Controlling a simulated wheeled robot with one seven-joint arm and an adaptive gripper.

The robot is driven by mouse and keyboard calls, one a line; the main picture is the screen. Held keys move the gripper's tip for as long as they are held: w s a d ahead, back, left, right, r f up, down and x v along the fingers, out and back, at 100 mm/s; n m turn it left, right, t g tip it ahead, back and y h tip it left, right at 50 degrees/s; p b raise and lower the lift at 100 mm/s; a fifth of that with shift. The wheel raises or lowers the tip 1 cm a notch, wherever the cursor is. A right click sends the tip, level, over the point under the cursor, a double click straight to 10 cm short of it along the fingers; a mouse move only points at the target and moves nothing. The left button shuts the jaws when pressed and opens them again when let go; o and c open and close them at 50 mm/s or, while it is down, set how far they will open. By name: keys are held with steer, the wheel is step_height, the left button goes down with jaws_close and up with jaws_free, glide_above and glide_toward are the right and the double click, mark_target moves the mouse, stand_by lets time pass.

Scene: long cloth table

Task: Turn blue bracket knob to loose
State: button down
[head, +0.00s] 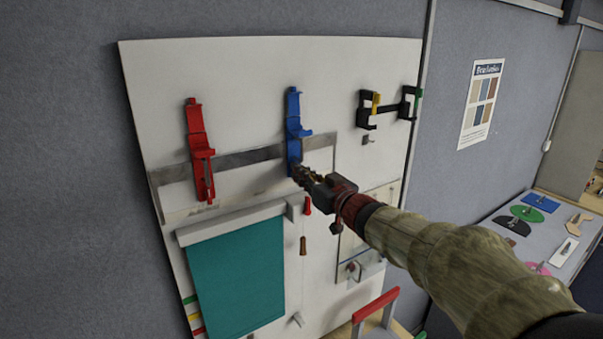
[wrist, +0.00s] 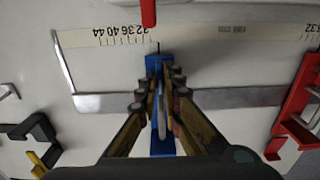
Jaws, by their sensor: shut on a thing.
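The blue bracket (head: 293,118) is fixed upright on the white board in the head view. It also shows in the wrist view (wrist: 162,146), below and between my fingers. My gripper (head: 301,172) is at the bracket's lower end. In the wrist view my gripper's two fingers (wrist: 158,88) are closed in on a narrow grey piece (wrist: 162,108) at the bracket, which looks like its knob. The fingers hide most of the knob, so its turn position cannot be read.
A red bracket (head: 199,150) is on the board at the left, and black clamps (head: 366,110) are at the right. A metal strip (head: 246,157) runs behind the brackets. A teal sheet (head: 236,275) hangs below. A side table (head: 500,245) with flat coloured pieces stands at the right.

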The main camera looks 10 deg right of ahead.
steer(key=shift+n+b, duration=0.3)
steer(key=n+b, duration=0.2)
steer(key=shift+f+n, duration=0.2)
steer(key=shift+n, duration=0.1)
steer(key=n+b, duration=0.4)
steer(key=n, duration=0.1)
steer(key=shift+a+b, duration=0.15)
steer(key=shift+b, duration=0.2)
steer(key=n+b, duration=0.3)
steer(key=n, duration=0.2)
steer(key=shift+f, duration=0.1)
steer(key=shift+n+b, duration=1.6)
steer(key=shift+n, duration=0.6)
steer(key=c, duration=2)
jaws_free()
steer(key=shift+o, duration=0.2)
